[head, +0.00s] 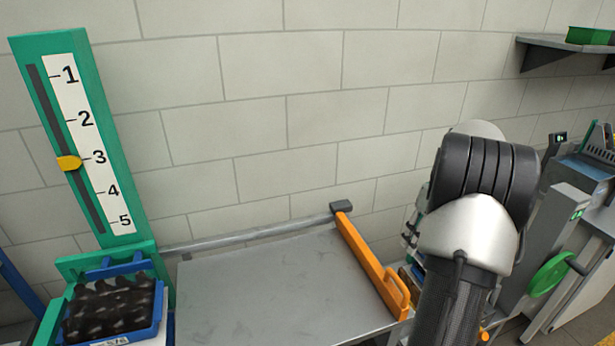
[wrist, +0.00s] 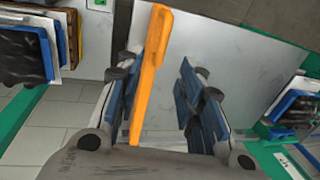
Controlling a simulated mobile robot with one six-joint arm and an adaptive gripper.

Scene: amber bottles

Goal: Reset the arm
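My gripper (wrist: 168,75) is open in the wrist view, with its two blue-padded fingers spread apart. An orange bar (wrist: 150,70) shows in the gap between them, nearer the left finger; I cannot tell whether it touches. In the head view my arm rises at the right and bends over, and it mostly hides the gripper beside the right edge of the grey table. The orange bar (head: 368,262) runs along that edge, with a loop handle.
The grey table top (head: 270,285) is bare. A green scale board (head: 85,150) with a yellow pointer (head: 69,163) stands at left, above a blue bin (head: 158,312) of dark items. Grey machinery with a green wheel (head: 548,275) stands right. A wall shelf (head: 560,52) holds a green tray.

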